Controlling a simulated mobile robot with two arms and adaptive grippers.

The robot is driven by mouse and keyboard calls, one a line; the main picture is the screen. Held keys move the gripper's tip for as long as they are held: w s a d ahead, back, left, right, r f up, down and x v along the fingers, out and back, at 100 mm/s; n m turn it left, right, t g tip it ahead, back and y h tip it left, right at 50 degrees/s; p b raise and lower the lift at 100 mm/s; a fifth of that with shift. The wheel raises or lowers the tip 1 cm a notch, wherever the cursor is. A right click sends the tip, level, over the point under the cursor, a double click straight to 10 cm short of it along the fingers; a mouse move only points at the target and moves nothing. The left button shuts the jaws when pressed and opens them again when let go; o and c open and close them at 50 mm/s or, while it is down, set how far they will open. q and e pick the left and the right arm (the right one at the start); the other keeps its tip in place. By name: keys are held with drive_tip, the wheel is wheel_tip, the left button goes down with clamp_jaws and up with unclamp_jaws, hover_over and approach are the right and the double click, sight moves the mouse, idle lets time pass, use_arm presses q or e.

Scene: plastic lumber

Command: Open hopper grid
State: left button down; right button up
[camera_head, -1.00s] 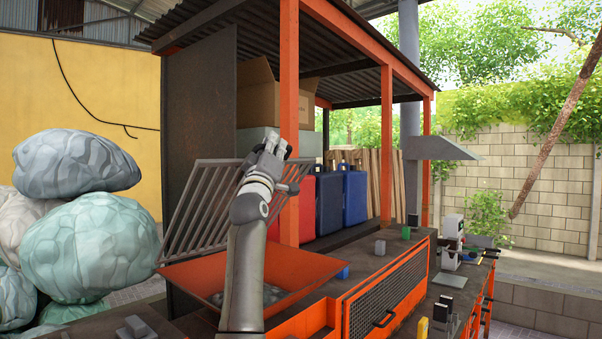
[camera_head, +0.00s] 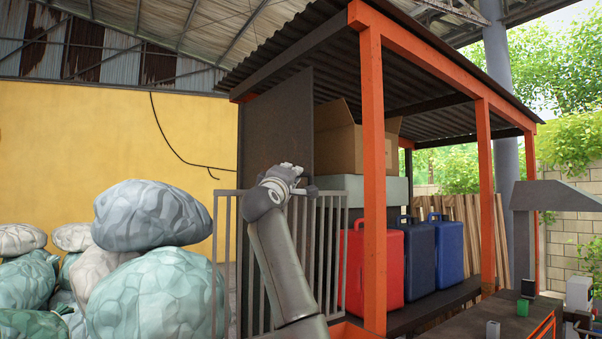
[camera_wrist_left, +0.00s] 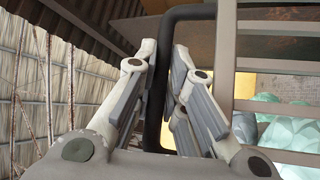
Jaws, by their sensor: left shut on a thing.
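The hopper grid (camera_head: 216,265), a grey barred frame, stands close to upright in the head view, behind and on both sides of my left arm. My left gripper (camera_head: 288,173) is at its top edge. In the left wrist view, my left gripper (camera_wrist_left: 162,62) has its fingers on either side of the grid's dark bent handle (camera_wrist_left: 153,112) and is shut on it. The grid bars (camera_wrist_left: 285,66) show at the right there. Only a sliver of the orange hopper (camera_head: 350,331) shows at the bottom; its inside is out of view. My right gripper is not in view.
An orange post (camera_head: 373,190) of the roofed shed stands just right of the grid. A dark panel (camera_head: 278,125) and a cardboard box (camera_head: 352,145) are behind it. Red (camera_head: 372,268) and blue canisters stand to the right. Large bags (camera_head: 150,215) are piled at the left.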

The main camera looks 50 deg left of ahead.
use_arm(q)
drive_tip(key=shift+w+a+f, duration=0.15)
drive_tip(key=shift+a, duration=0.25)
drive_tip(key=c, duration=1.5)
unclamp_jaws()
drive_tip(key=shift+s+d, duration=0.1)
drive_tip(key=shift+s, duration=0.1)
drive_tip(key=v, duration=1.1)
drive_tip(key=shift+s+d, duration=0.3)
